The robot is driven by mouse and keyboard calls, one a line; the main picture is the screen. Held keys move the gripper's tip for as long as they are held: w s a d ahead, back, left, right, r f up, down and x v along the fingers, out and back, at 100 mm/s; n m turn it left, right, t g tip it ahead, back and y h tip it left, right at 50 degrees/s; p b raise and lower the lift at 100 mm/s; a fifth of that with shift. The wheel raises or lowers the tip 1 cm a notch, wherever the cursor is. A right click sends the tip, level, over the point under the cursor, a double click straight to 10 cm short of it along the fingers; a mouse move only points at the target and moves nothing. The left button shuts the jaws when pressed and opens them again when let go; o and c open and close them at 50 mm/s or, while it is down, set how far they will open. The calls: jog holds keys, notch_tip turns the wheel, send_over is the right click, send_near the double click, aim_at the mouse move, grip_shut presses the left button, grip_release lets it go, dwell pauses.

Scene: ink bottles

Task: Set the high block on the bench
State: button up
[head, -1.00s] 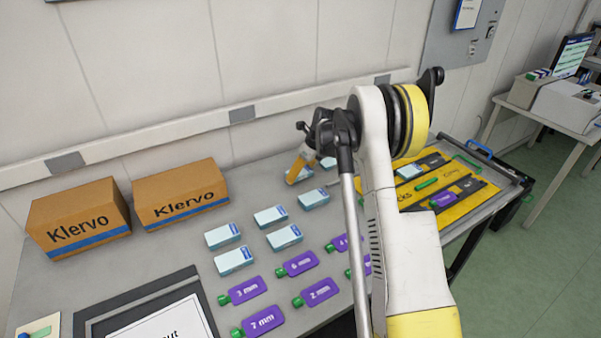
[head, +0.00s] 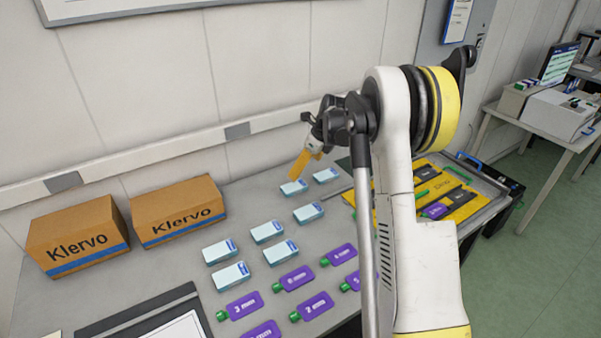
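My gripper (head: 299,172) points down over the bench (head: 180,282), above a white and blue box (head: 293,187) at the back of the box group. One yellow finger shows clearly; whether the fingers are apart, or hold anything, I cannot tell. Other similar boxes lie nearby, one behind to the right (head: 326,175) and one in front (head: 309,212). No block is marked as the high one, so I cannot tell which it is. My arm hides part of the yellow tray (head: 464,206) on the right.
Two brown Klervo cartons (head: 75,235) stand at the back left. Several purple bottles with green caps (head: 295,279) lie in front of the boxes. Another purple bottle (head: 436,210) lies on the yellow tray. A dark-framed sheet (head: 150,318) lies front left. Bare bench shows between.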

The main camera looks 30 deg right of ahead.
jog(key=s+a+r+n+t+h, duration=0.1)
jog(key=s+a+r+n, duration=1.3)
jog(key=a+r, duration=0.1)
jog(key=s+a+f+n+t, duration=0.1)
jog(key=s+a+n, duration=0.3)
jog(key=s+n, duration=0.4)
jog(key=s+a+f+n+t, duration=0.1)
jog(key=s+a+n, duration=0.3)
jog(key=s+n, duration=0.5)
jog(key=s, duration=0.3)
jog(key=shift+s+a+f+h, duration=0.15)
jog(key=shift+s+a+h, duration=0.15)
jog(key=shift+h, duration=0.1)
jog(key=shift+d, duration=0.1)
